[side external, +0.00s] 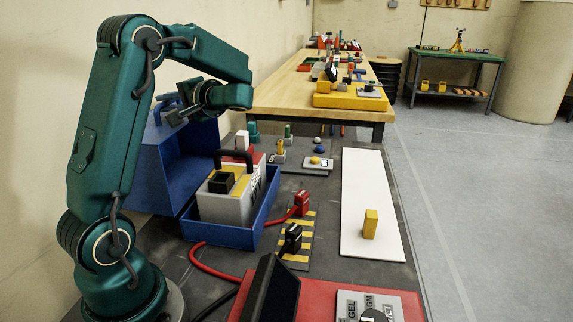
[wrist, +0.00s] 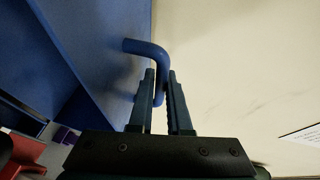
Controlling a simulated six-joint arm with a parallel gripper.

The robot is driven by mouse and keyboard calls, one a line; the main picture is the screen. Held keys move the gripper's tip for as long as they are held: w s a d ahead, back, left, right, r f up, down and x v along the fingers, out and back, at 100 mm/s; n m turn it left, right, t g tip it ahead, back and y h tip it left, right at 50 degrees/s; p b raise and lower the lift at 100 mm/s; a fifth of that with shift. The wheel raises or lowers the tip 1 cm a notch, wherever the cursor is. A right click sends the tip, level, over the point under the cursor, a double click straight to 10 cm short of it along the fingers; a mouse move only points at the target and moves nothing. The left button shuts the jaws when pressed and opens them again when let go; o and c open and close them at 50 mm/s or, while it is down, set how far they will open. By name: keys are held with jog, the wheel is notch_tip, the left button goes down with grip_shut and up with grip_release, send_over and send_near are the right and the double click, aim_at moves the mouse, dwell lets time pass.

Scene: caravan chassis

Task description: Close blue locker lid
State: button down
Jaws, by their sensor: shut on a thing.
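The blue locker (side external: 240,235) is an open box holding a grey battery-like block (side external: 232,203) with a dark handle. Its blue lid (side external: 172,165) stands raised, tilted back on the left side by the wall. My gripper (side external: 178,116) is up at the top of the lid. In the wrist view my gripper (wrist: 160,88) has its two fingers around a bent blue handle (wrist: 146,48) that comes off the lid (wrist: 100,50). The fingers are shut on the handle. The lid's hinge line is partly hidden by my arm and the block.
Red and black plugs (side external: 301,203) with cables lie right of the locker. A white board (side external: 370,200) with a yellow block (side external: 370,224) lies further right. Small pegs and parts stand behind the locker. A wooden table (side external: 290,92) is beyond.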

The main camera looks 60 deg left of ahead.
jog(key=shift+d, duration=0.1)
jog(key=shift+w+d+r, duration=0.1)
jog(key=shift+w+d, duration=0.25)
jog(key=shift+w, duration=0.1)
jog(key=w+d, duration=0.7)
jog(key=shift+f, duration=0.25)
jog(key=w+d+f, duration=0.7)
jog(key=shift+w+d+f, duration=0.2)
jog(key=shift+d+f, duration=0.05)
jog(key=shift+f, duration=0.05)
jog(key=c, duration=1.2)
grip_release()
